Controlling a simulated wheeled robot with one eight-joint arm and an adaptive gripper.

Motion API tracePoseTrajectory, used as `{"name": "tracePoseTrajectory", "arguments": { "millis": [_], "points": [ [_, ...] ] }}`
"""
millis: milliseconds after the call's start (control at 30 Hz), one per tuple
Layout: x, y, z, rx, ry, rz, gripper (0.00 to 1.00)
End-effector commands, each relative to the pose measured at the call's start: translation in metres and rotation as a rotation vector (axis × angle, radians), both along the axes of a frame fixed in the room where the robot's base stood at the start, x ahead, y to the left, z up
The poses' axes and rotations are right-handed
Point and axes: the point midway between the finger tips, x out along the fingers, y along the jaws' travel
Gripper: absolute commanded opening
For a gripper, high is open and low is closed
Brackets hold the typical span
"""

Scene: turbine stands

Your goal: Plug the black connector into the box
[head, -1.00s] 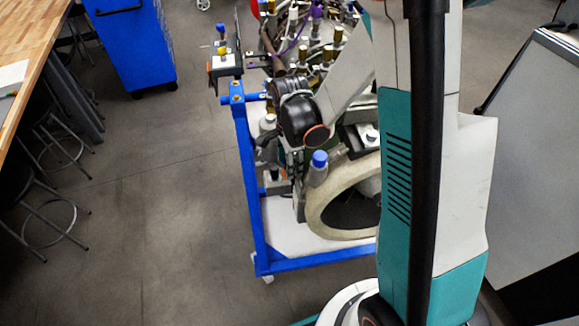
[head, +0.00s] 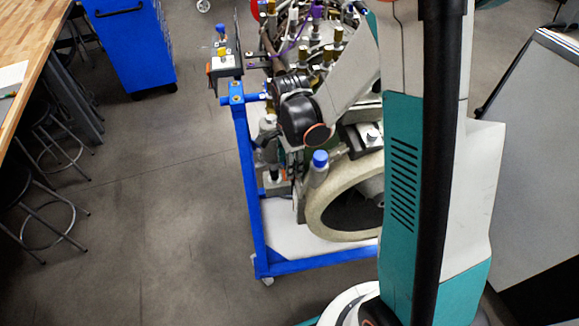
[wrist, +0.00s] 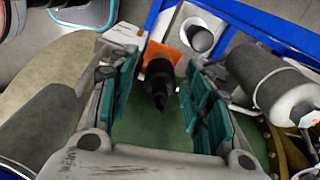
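My gripper (wrist: 160,95) has two teal-padded fingers that stand well apart in the wrist view. The black connector (wrist: 158,78) is between them, in front of a small orange panel (wrist: 172,47). Gaps show on both sides of it, and I see no finger touching it. Whether it is seated in anything is hard to tell. In the head view a small grey box (head: 226,62) with an orange side and a yellow knob is on the upper left of the blue stand. My arm hides part of the turbine there, and the fingertips do not show clearly.
A blue-framed stand (head: 246,180) carries the turbine (head: 310,45), crowded with pipes and fittings. In the wrist view a grey cylinder (wrist: 268,85) lies close to the right finger. A blue cabinet (head: 132,45), stools (head: 45,220) and a wooden table (head: 30,50) are at left, with open floor between.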

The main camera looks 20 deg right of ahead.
Motion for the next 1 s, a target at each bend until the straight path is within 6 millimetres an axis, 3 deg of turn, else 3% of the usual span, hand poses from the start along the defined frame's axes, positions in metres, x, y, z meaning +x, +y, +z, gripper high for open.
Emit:
{"name": "tracePoseTrajectory", "arguments": {
  "millis": [33,167,1000],
  "points": [
    [0.000,0.000,0.000,0.000,0.000,0.000,0.28],
    [0.000,0.000,0.000,0.000,0.000,0.000,0.00],
    [0.000,0.000,0.012,0.000,0.000,0.000,0.00]
  ]
}}
